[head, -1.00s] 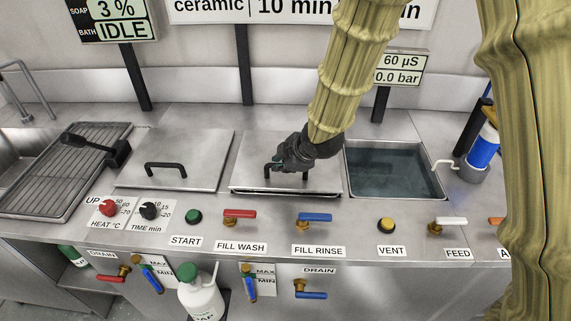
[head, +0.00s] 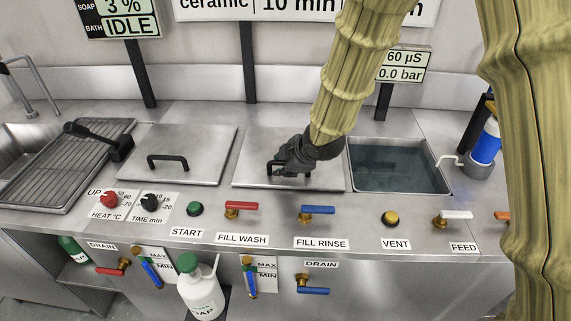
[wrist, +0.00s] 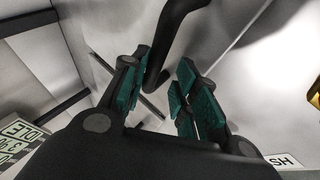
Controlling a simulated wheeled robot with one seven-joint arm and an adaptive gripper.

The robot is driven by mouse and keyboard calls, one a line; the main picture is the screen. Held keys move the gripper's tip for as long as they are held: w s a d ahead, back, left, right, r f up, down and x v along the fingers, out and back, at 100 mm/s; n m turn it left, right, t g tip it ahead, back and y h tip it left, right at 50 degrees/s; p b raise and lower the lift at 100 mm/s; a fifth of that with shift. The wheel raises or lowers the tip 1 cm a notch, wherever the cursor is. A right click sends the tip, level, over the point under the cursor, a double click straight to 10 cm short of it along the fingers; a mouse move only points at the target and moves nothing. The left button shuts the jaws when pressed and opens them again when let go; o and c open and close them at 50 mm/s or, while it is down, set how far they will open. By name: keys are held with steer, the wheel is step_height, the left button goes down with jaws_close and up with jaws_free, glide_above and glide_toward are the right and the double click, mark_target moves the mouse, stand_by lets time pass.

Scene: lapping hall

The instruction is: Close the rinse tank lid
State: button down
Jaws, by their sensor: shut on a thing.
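The rinse tank lid (head: 258,150) is a flat steel plate in the middle of the counter in the head view, behind the FILL RINSE label. It lies flat, and no gap shows along its front edge. Its black bar handle (head: 270,167) also shows in the wrist view (wrist: 178,22). My gripper (head: 280,167) is at this handle, shut on it, and hides part of it. In the wrist view, the green pads of my gripper (wrist: 162,92) stand on both sides of the handle's lower end.
A second closed lid (head: 200,145) with its own handle lies to the left. An open tank of water (head: 398,165) is to the right. A rack (head: 60,180) stands far left.

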steer(key=shift+s+f, duration=0.75)
steer(key=shift+f, duration=0.15)
steer(key=c, duration=1.5)
jaws_free()
steer(key=shift+o, duration=0.2)
steer(key=shift+w+d+r, duration=0.1)
steer(key=shift+d, duration=0.05)
steer(key=shift+r, duration=0.1)
steer(key=shift+s+d+r, duration=0.2)
steer(key=shift+d+r, duration=0.05)
steer(key=shift+r, duration=0.25)
steer(key=v, duration=1)
steer(key=shift+r, duration=0.5)
steer(key=shift+a, duration=0.1)
steer(key=shift+r, duration=0.1)
